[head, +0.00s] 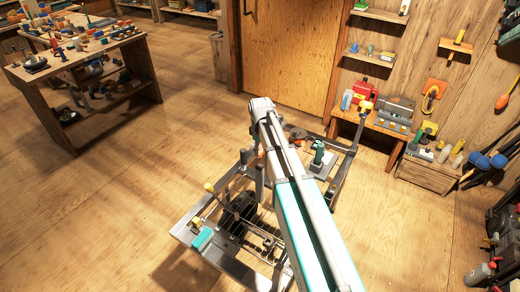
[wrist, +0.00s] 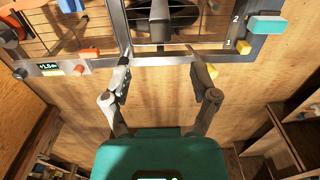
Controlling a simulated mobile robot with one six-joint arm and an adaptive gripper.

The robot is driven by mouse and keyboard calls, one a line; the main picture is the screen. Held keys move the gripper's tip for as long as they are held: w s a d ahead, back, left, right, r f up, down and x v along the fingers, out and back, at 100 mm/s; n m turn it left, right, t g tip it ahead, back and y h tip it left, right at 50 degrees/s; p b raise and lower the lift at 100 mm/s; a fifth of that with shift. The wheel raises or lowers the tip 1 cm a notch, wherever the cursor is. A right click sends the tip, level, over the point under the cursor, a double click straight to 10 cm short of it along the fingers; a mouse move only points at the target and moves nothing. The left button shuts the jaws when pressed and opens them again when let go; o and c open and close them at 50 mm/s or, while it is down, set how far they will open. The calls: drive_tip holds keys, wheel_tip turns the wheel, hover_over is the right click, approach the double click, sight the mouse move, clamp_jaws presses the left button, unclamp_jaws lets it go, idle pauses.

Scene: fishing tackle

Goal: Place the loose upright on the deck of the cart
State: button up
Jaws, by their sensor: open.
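The cart is a low metal frame with a slatted deck (head: 200,252), standing on the floor below my arm. In the wrist view, its metal rim (wrist: 165,60) and wire deck lie just beyond my fingertips. A dark upright piece (wrist: 160,12) stands between the fingers' lines, farther in over the deck; I cannot tell whether it is the loose upright. A post with a yellow top (head: 364,108) rises at the cart's far right corner. My gripper (wrist: 159,58) is open and empty, its fingers apart at the rim. In the head view, my arm partly hides the cart.
A green-handled item (head: 318,153) stands at the cart's far side. A workbench (head: 75,55) stands at upper left, a loaded wall bench (head: 385,123) at right. Floor to the left is clear.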

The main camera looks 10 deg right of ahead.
idle(0.3)
drive_tip(key=s+m, duration=0.9)
drive_tip(key=s, duration=1.1)
drive_tip(key=shift+a, duration=0.35)
drive_tip(key=shift+w, duration=0.1)
drive_tip(key=shift+r+p, duration=0.6)
